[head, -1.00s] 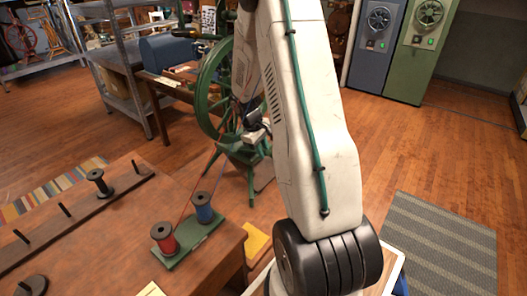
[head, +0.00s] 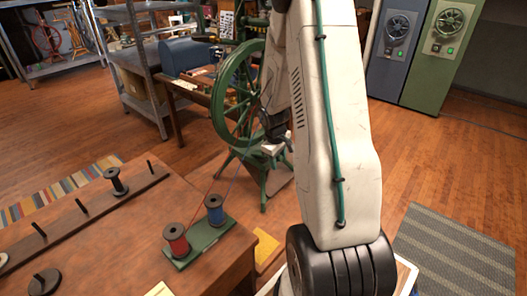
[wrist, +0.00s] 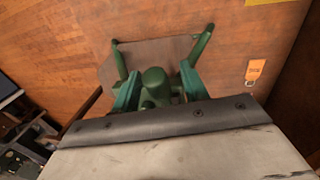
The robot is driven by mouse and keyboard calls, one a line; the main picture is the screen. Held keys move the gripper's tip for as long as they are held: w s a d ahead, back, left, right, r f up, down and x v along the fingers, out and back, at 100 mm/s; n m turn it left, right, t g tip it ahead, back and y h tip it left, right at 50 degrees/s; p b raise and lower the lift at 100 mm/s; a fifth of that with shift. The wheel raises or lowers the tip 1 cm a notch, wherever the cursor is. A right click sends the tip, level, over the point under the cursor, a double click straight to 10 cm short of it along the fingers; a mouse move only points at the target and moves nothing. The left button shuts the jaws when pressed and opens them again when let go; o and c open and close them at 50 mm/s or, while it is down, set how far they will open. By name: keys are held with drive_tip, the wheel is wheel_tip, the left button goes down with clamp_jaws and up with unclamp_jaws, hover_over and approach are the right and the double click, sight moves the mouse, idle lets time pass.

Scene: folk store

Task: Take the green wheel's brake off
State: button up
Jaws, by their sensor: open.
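The green wheel (head: 222,100) is a spoked spinning wheel on a green stand, upright beyond the work table. My arm covers its right side. My gripper (head: 275,147) is at the wheel's near lower right, in front of the stand; I cannot tell whether it touches. In the wrist view my gripper (wrist: 158,86) has its two teal fingers apart, with a rounded green part (wrist: 155,77) between or beyond them. Green legs (wrist: 204,42) of the stand spread below over the floor. I cannot pick out the brake in either view.
The brown table (head: 120,230) at near left bears a red spool (head: 177,238), a blue spool (head: 215,208) and a peg rail. Threads run from the spools towards the wheel. Blue (head: 393,55) and green (head: 440,55) cabinets stand behind. Floor at right is open, with a grey mat (head: 450,250).

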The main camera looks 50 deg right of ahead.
wheel_tip(320, 180, up, 8)
drive_tip(key=a, duration=0.2)
drive_tip(key=s+a+r+m+g+y, duration=0.1)
drive_tip(key=s+a+r+m, duration=0.1)
drive_tip(key=s+a+r, duration=0.4)
drive_tip(key=s+a+r+m+g+y, duration=0.1)
drive_tip(key=s+a+r, duration=0.4)
drive_tip(key=a, duration=0.7)
drive_tip(key=shift+s+a+r+m, duration=0.25)
drive_tip(key=shift+s+r+m, duration=0.15)
drive_tip(key=shift+r, duration=0.5)
drive_tip(key=s+a+r+n+t, duration=0.2)
drive_tip(key=s+a+r, duration=0.6)
drive_tip(key=a, duration=0.4)
drive_tip(key=shift+s+a+n+t, duration=0.2)
drive_tip(key=shift+s+n+t, duration=0.2)
drive_tip(key=shift+t, duration=0.2)
drive_tip(key=shift+d+r, duration=0.1)
